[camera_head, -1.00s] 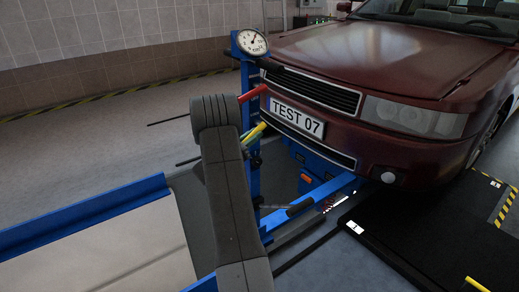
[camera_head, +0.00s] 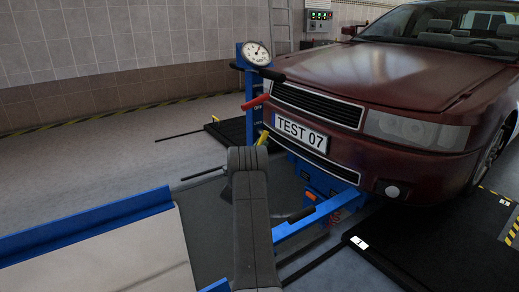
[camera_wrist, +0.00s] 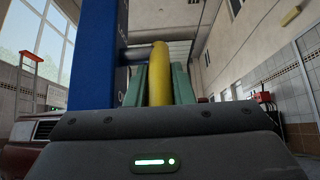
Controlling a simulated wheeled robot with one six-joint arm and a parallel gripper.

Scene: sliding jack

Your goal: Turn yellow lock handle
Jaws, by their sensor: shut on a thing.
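The yellow lock handle (camera_head: 262,138) sits on the blue jack column (camera_head: 252,85), below a red handle (camera_head: 255,102). In the wrist view the yellow handle (camera_wrist: 161,72) rises between the green fingers of my gripper (camera_wrist: 160,88) and curves over to a dark rod at the blue post (camera_wrist: 93,55). My gripper is shut on the yellow handle, with a finger on each side of it. In the head view my arm hides the fingers.
A dark red car (camera_head: 400,85) with the plate TEST 07 stands close behind and right of the column. A round gauge (camera_head: 256,53) tops the column. A blue jack arm (camera_head: 318,214) reaches under the car. A blue-edged ramp (camera_head: 90,225) lies left.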

